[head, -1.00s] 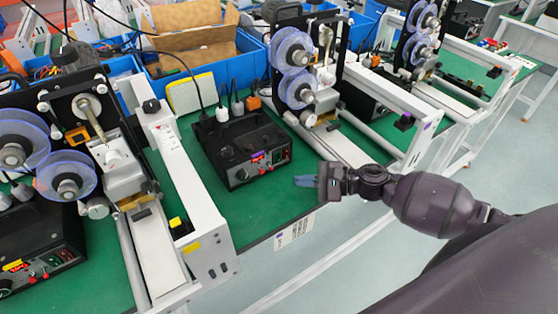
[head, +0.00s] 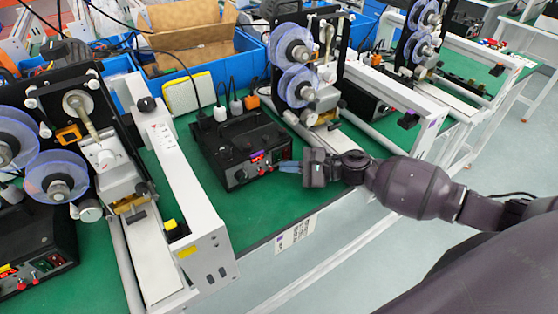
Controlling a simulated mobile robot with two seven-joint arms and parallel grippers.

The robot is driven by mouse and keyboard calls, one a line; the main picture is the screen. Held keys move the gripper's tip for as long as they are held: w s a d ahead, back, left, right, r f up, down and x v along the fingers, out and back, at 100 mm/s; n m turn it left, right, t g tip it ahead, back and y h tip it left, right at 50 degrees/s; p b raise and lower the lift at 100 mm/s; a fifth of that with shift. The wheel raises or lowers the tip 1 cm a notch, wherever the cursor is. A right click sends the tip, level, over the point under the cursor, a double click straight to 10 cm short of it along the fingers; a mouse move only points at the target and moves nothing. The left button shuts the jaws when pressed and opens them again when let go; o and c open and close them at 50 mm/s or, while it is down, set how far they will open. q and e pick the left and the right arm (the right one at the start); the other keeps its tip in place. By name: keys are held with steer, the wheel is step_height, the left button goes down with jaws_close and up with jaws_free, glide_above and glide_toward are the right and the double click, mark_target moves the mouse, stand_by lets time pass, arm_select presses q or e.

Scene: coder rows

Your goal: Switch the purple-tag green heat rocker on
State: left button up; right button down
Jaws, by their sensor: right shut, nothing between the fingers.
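A black control box (head: 240,145) stands on the green bench mat, with a purple tag and a red lit display on its front panel (head: 257,157). A green rocker (head: 278,155) is at the panel's right end; whether it is on or off is too small to tell. My right gripper (head: 279,167) comes in from the right with its blue fingers shut and empty. Its tips are at the panel's right end, just below the green rocker in the picture; I cannot tell whether they touch. My left gripper is not in view.
A coder with clear blue reels (head: 295,88) stands behind and right of the box. A white rail frame (head: 190,200) is to the left. Another black box (head: 35,250) sits at the lower left. The mat in front of the box is clear.

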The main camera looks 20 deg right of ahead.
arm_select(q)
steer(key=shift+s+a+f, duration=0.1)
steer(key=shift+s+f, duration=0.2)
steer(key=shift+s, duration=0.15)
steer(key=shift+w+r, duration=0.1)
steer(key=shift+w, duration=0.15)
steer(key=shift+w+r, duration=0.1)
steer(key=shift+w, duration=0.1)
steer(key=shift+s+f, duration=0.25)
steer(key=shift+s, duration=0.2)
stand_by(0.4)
arm_select(e)
steer(key=shift+w+f+b, duration=0.1)
steer(key=shift+w+b, duration=0.3)
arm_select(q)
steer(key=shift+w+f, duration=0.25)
